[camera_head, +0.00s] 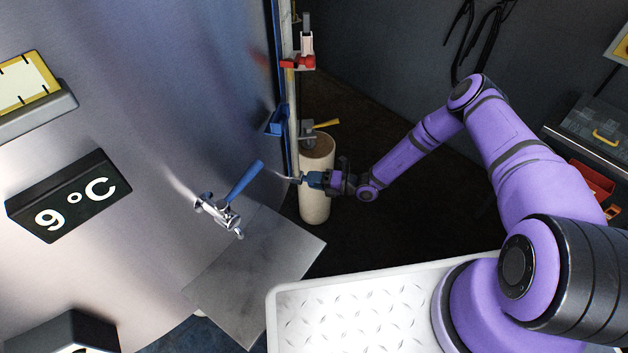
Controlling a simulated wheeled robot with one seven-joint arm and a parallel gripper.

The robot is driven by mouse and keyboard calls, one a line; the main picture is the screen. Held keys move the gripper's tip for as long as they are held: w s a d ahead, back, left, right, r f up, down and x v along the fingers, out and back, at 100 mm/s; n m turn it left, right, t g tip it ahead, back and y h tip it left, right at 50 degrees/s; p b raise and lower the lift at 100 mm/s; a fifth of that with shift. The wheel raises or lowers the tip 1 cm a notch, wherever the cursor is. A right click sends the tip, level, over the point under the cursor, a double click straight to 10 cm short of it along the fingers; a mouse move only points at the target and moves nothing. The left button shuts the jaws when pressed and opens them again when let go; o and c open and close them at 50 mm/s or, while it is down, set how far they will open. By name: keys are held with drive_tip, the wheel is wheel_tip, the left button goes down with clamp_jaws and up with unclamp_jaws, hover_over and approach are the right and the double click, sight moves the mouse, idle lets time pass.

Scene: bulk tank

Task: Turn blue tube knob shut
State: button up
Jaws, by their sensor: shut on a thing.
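A narrow upright tube (290,90) with blue edging runs down the side of the steel tank. My gripper (308,179) is at its lower end, reaching in from the right. It is shut on a small blue piece, which looks like the blue tube knob (315,179). A thin bright metal part (286,175) extends left from it towards the tube. The jaws hide part of the knob, so I cannot tell its exact angle.
A tap with a long blue lever (243,180) sticks out of the tank (160,120) to the left, above a grey metal plate (262,270). A red handle (298,62) is higher on the tube. A tan cylinder (315,205) with a yellow lever (326,123) stands close behind my gripper.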

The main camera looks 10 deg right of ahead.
drive_tip(key=shift+d+m, duration=0.1)
drive_tip(key=shift+m, duration=0.4)
drive_tip(key=o, duration=0.9)
drive_tip(key=v, duration=1)
drive_tip(key=shift+s+d, duration=0.1)
drive_tip(key=shift+d, duration=0.25)
